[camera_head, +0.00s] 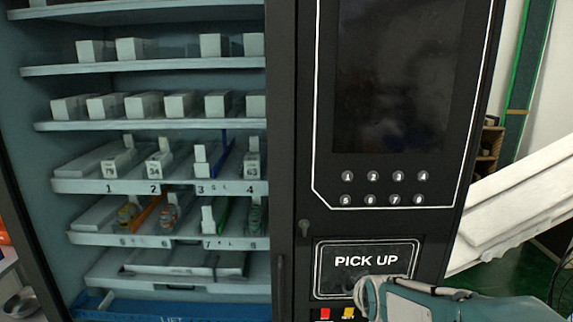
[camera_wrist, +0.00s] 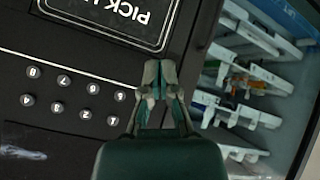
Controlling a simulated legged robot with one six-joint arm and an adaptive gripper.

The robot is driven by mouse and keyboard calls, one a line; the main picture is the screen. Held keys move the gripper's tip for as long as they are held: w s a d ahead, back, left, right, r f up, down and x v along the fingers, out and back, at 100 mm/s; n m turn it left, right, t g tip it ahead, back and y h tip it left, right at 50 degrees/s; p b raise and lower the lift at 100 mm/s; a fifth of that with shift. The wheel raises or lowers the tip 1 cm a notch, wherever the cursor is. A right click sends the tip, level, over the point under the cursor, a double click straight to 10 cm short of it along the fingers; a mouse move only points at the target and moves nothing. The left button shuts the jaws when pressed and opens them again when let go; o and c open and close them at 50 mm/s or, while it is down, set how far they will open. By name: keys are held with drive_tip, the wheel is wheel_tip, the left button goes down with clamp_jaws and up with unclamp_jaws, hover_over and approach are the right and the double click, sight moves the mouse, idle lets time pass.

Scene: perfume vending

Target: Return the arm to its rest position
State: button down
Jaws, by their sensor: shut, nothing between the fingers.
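My gripper (camera_head: 362,292) is at the bottom right in the head view, in front of the lower edge of the PICK UP panel (camera_head: 365,283) of the black vending machine (camera_head: 283,130). In the wrist view my gripper (camera_wrist: 160,68) is shut and empty, its fingertips close together over the black front. The arm reaches in from the right edge of the head view. I cannot tell whether the fingertips touch the machine.
Round numbered buttons (camera_head: 384,188) sit above the panel, below a dark screen (camera_head: 398,75). Shelves (camera_head: 160,186) with small boxes and bottles fill the left. A white sloped structure (camera_head: 520,205) stands at right.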

drive_tip(key=s+r+m+g, duration=0.2)
drive_tip(key=s, duration=1)
drive_tip(key=s+r+m+g, duration=0.2)
drive_tip(key=s+m, duration=0.1)
drive_tip(key=s, duration=0.9)
drive_tip(key=shift+a+r, duration=0.2)
drive_tip(key=shift+r, duration=0.2)
